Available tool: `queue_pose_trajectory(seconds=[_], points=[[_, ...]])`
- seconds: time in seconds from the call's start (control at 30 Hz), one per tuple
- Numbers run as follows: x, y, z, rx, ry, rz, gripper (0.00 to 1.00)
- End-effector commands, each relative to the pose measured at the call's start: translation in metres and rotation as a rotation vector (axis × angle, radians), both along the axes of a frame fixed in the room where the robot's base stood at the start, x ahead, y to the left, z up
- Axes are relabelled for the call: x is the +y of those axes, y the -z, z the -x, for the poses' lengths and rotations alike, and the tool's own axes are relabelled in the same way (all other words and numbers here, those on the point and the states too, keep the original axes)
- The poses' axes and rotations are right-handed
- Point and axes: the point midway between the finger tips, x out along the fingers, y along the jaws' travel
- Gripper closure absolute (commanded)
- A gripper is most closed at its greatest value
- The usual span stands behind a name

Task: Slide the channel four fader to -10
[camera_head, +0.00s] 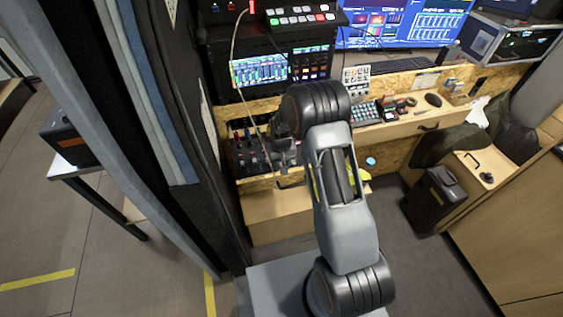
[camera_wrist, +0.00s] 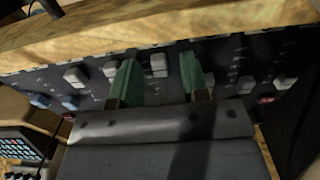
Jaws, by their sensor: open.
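The mixer panel (camera_wrist: 225,68) is dark, with several light grey fader caps in slots with scale marks. It also shows in the head view (camera_head: 241,160), partly hidden by my arm. My gripper (camera_wrist: 159,72) is open over the panel, its two green fingers apart. One grey fader cap (camera_wrist: 158,63) stands between the fingers, with gaps on both sides. Other caps stand to the left (camera_wrist: 75,77) and right (camera_wrist: 285,82). I cannot read channel numbers or scale values, so I cannot tell which cap is channel four. In the head view the fingertips are too small to make out.
A wooden ledge (camera_wrist: 150,28) runs along the panel's edge in the wrist view. Blue knobs (camera_wrist: 70,103) sit at the left.

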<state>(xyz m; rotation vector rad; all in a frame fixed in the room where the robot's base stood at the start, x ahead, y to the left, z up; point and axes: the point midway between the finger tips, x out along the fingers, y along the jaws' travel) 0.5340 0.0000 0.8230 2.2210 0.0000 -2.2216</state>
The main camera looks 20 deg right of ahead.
Motion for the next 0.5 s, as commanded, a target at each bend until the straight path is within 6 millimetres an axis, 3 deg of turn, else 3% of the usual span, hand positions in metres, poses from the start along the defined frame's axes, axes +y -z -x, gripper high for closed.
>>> queue_pose_trajectory(seconds=[0.27,0.5], points=[[-0.0001,0.0009,-0.0002,-0.001,0.0,0.0,0.58],[-0.0001,0.0007,-0.0001,0.0,0.0,0.0,0.81]])
